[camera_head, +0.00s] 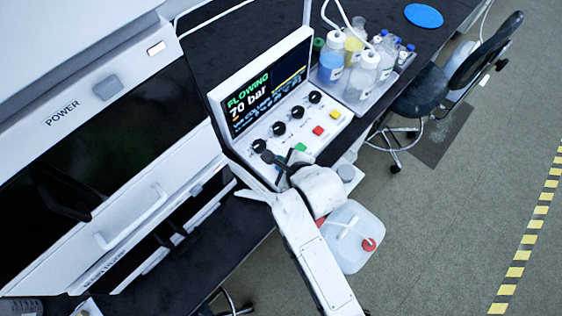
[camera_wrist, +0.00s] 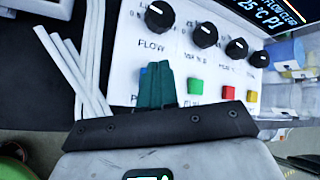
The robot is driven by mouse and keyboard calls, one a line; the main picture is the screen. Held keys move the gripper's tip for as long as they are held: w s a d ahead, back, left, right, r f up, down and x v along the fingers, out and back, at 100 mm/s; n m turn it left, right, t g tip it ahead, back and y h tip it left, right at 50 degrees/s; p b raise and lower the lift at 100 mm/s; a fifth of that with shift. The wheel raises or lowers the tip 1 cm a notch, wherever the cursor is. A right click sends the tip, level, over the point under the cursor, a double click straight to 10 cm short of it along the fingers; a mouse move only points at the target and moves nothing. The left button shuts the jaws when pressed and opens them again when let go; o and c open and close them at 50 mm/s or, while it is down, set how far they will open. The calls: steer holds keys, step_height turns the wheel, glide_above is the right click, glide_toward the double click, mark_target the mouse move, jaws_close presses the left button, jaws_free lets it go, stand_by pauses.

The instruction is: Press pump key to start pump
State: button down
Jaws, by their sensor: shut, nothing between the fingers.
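The white control panel (camera_head: 290,135) has a screen (camera_head: 262,92) reading "FLOWING" in green and "70 bar". My gripper (camera_head: 283,160) is shut and empty at the panel's near left end, by the key row. In the wrist view its closed fingers (camera_wrist: 156,84) cover the leftmost part of that row. A small blue patch (camera_wrist: 142,72) shows beside them; I cannot tell if it is a key, or if the fingertips touch one. A green key (camera_head: 300,147), red key (camera_head: 318,130) and yellow key (camera_head: 334,114) lie to the right, uncovered.
Several black knobs (camera_wrist: 205,35) stand above the keys. Bottles (camera_head: 362,72) with tubing stand in a tray to the panel's right. White tubes (camera_wrist: 78,75) run left of the panel. A white jug (camera_head: 350,236) is below. A chair (camera_head: 425,95) stands at the right.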

steer(key=shift+r, duration=0.1)
step_height(320, 180, up, 5)
steer(key=p, duration=0.4)
steer(key=shift+p, duration=0.4)
stand_by(0.8)
steer(key=s+d+f+n+g+h+b, duration=0.15)
steer(key=s+d+n, duration=0.35)
steer(key=d, duration=0.5)
steer(key=s+d+f+n+g+h, duration=0.1)
steer(key=s+d+f+n+h, duration=0.25)
steer(key=d, duration=0.65)
steer(key=s+d+n+g+b, duration=0.1)
steer(key=s+d+n+g, duration=0.1)
steer(key=s+d+n, duration=0.3)
steer(key=s+d+r+n+g+b, duration=0.1)
steer(key=s+d+n, duration=0.4)
steer(key=s, duration=0.7)
steer(key=shift+r+n+g, duration=0.15)
steer(key=shift+n+g, duration=0.3)
steer(key=shift+g, duration=0.1)
